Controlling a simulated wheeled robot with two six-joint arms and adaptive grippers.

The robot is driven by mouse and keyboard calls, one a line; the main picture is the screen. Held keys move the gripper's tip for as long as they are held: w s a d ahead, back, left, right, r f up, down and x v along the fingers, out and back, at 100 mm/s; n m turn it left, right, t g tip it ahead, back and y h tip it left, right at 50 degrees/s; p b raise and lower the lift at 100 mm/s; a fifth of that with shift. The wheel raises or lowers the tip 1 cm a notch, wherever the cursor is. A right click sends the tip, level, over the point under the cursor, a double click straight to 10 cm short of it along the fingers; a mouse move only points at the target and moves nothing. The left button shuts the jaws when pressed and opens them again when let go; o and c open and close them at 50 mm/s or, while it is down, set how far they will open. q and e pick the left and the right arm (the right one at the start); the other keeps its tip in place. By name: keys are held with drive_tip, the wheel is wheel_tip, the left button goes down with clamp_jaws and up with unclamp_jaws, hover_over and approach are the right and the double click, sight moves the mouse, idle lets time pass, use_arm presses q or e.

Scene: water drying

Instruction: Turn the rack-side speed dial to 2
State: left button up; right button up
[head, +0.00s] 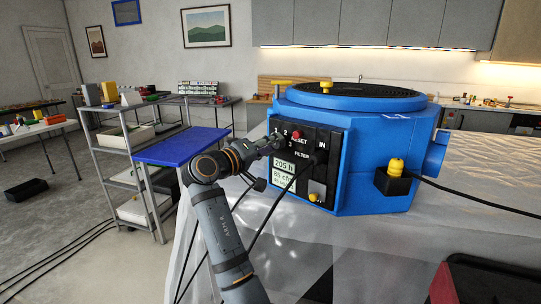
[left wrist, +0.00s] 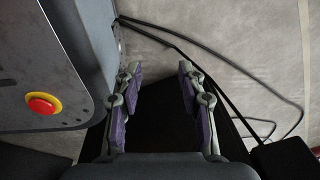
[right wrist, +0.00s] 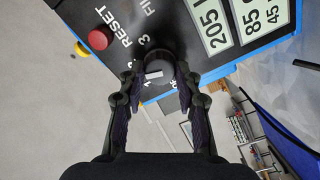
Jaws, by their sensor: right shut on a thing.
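The blue machine (head: 375,150) has a black side panel (head: 328,150) with a red RESET button (head: 296,134), which also shows in the right wrist view (right wrist: 99,39). The dark round speed dial (right wrist: 157,66) sits on this panel beside printed numbers, with a white mark on its face. My right gripper (head: 274,144) reaches the panel from the left and is shut on the dial, its fingers on either side in the right wrist view (right wrist: 158,82). I cannot tell exactly which number the mark points to. My left gripper (left wrist: 157,85) is open and empty above the floor.
A yellow knob (head: 397,165) is on the machine's right face. A shelf rack (head: 150,160) stands left. Cables lie on the floor.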

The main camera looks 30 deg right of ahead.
drive_tip(key=shift+m+b, duration=0.85)
drive_tip(key=shift+m, duration=0.25)
drive_tip(key=o, duration=1.1)
use_arm(q)
drive_tip(key=shift+w+f, duration=0.85)
use_arm(e)
drive_tip(key=shift+o, duration=0.2)
wheel_tip(320, 180, up, 10)
